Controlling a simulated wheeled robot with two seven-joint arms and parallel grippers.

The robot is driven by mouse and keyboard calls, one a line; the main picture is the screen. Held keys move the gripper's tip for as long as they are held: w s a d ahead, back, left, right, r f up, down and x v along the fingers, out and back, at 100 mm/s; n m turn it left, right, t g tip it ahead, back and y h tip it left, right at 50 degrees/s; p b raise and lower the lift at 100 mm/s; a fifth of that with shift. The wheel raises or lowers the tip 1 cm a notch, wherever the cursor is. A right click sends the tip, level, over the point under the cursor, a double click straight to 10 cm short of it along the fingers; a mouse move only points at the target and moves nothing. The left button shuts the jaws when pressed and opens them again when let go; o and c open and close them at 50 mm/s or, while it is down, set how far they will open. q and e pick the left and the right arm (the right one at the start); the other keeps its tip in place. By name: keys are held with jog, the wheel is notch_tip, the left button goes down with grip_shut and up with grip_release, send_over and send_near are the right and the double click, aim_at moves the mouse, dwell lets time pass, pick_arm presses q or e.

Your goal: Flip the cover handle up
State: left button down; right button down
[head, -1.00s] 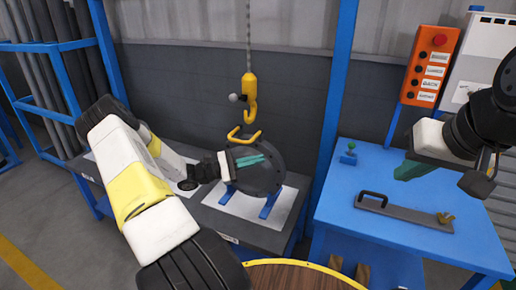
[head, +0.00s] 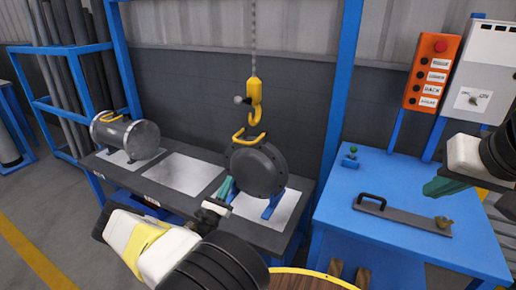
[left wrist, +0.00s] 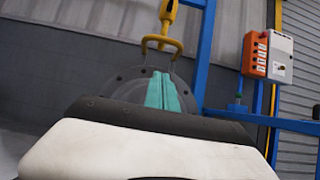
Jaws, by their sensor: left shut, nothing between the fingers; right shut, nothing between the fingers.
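The dark round cover (head: 262,168) stands on edge on blue supports (head: 271,205) on the grey bench. Its yellow handle (head: 240,137) shows at the cover's top edge, and also in the left wrist view (left wrist: 146,44); its exact tilt is hard to tell. My left gripper (head: 227,183) is shut and empty, in front of the cover's lower left edge. In the left wrist view its teal fingers (left wrist: 163,88) overlap the cover (left wrist: 122,84), below the handle; contact cannot be told. My right gripper (head: 436,188) is shut and empty above the blue table.
A yellow hook (head: 254,105) on a chain hangs just above the handle. A grey flanged shell (head: 127,138) lies on the bench at left. The blue table (head: 340,225) bears a flat bar with a black handle (head: 400,215). An orange button box (head: 432,72) is behind.

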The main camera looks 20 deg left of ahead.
pick_arm(q)
jog(key=shift+w, duration=0.1)
jog(key=s+r+x, duration=0.1)
jog(key=r+x, duration=0.1)
jog(key=x, duration=1)
jog(key=shift+r, duration=0.35)
jog(key=shift+r, duration=0.1)
